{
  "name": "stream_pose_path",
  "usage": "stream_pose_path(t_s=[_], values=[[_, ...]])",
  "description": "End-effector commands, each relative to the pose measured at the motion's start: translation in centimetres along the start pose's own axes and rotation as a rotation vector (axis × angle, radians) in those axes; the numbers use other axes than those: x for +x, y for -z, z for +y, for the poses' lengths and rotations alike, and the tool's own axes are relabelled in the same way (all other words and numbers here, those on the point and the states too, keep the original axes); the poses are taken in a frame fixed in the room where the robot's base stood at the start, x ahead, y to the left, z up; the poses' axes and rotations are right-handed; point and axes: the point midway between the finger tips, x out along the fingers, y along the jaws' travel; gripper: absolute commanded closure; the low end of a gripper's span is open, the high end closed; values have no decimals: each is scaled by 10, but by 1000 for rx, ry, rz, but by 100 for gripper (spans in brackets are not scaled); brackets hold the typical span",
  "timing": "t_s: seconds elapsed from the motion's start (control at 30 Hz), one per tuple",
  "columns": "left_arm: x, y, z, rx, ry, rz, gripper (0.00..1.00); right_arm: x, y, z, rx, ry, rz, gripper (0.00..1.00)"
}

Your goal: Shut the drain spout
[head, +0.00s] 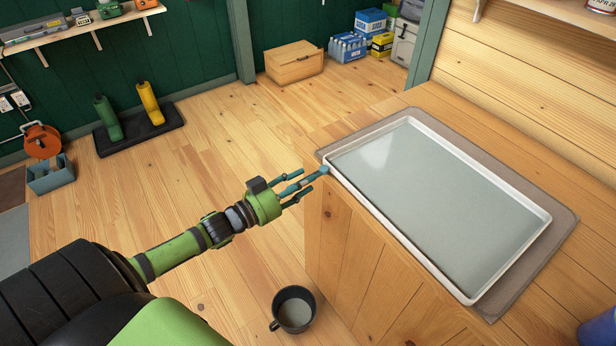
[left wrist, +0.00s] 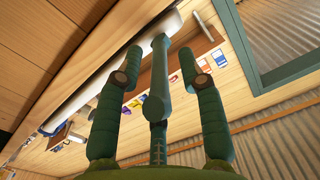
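A white-rimmed tray (head: 437,151) holding a smooth grey-green surface lies on the wooden counter. At its near left corner is a small blue piece (head: 324,170), perhaps the drain spout; its shape and whether it is open cannot be made out. My left gripper (head: 307,181) is just left of that corner with its fingers spread, pointing at the blue piece. One finger lines up with it, and I cannot tell whether they touch. In the left wrist view, the open fingers (left wrist: 160,55) reach up toward the tray's pale underside or rim (left wrist: 115,78). My right gripper is not seen.
A dark bucket (head: 278,324) with grey contents stands on the floor below the counter's side. The wooden counter (head: 345,245) is close beside my left gripper. Floor between is clear.

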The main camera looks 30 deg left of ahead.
Motion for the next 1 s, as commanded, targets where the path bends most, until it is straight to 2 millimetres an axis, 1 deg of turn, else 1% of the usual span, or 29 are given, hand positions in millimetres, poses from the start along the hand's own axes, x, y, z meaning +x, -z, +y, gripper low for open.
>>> stream_pose_path(t_s=[0.03, 0.2, 0.53, 0.57, 0.6, 0.63, 1.0], values=[[7, 2, -1, 0, 2, 2, 61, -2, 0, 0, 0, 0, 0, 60], [19, 0, 0, 0, 0, 1, 61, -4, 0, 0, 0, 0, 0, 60], [21, -1, 0, 0, 0, -1, 61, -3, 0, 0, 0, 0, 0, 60], [21, -1, 0, 0, 0, -1, 73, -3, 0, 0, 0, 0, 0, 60], [21, -1, 0, 0, 0, -1, 89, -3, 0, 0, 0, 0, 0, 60], [21, -1, 0, 0, 0, -1, 100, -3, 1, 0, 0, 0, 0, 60], [22, 0, -1, 0, 3, 0, 100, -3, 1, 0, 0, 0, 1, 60]])
